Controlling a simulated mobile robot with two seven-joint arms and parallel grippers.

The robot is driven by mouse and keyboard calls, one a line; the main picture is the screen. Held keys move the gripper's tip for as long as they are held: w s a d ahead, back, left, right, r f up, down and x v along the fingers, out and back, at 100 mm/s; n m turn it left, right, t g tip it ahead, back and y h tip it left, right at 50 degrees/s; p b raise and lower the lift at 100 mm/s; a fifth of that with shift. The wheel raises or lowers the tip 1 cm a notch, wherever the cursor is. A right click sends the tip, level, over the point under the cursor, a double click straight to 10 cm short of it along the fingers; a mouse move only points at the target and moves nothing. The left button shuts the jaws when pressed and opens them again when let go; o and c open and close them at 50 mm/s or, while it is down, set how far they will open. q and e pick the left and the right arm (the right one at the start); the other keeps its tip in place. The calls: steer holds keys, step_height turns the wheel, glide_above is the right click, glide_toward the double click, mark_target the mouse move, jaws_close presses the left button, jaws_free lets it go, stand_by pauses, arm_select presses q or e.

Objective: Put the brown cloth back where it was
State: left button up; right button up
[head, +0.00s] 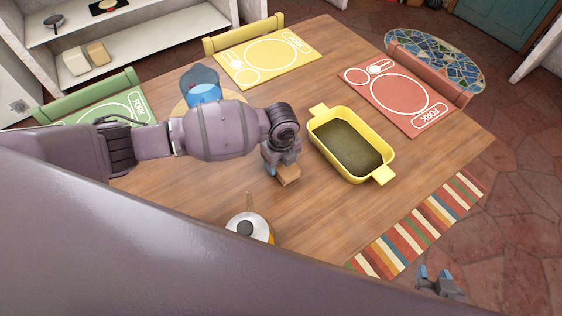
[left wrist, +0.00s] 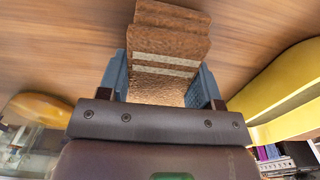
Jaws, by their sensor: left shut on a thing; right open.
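The brown cloth (head: 289,176) is a small folded bundle. In the left wrist view the cloth (left wrist: 165,62) shows stacked folds with two pale stripes. My left gripper (head: 279,169) is shut on it, with one blue finger on each side. It holds the cloth over the wooden table, left of the yellow baking dish; whether the cloth touches the tabletop I cannot tell. My right gripper (head: 435,274) is open and empty, low at the right, beyond the table's front edge near the striped runner.
The yellow dish (head: 315,126) has a dark filling. A white-lidded pot (head: 248,225) stands in front. A blue pitcher (head: 201,87) stands behind my left arm. Green, yellow (head: 265,58) and red (head: 395,95) placemats line the edges. A striped runner (head: 420,228) lies at the right. Bare wood surrounds the cloth.

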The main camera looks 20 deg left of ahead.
arm_select(q)
steer(key=shift+f, duration=0.35)
arm_select(e)
steer(key=shift+s+f, duration=0.15)
steer(key=shift+s, duration=0.05)
arm_select(q)
steer(key=o, duration=1)
steer(key=shift+f, duration=0.1)
steer(key=shift+c, duration=0.2)
steer(key=shift+r, duration=0.35)
step_height(320, 180, up, 11)
steer(key=shift+f+p, duration=0.15)
steer(key=shift+p, duration=0.65)
steer(key=shift+r, duration=0.5)
arm_select(e)
steer(key=shift+r, duration=0.85)
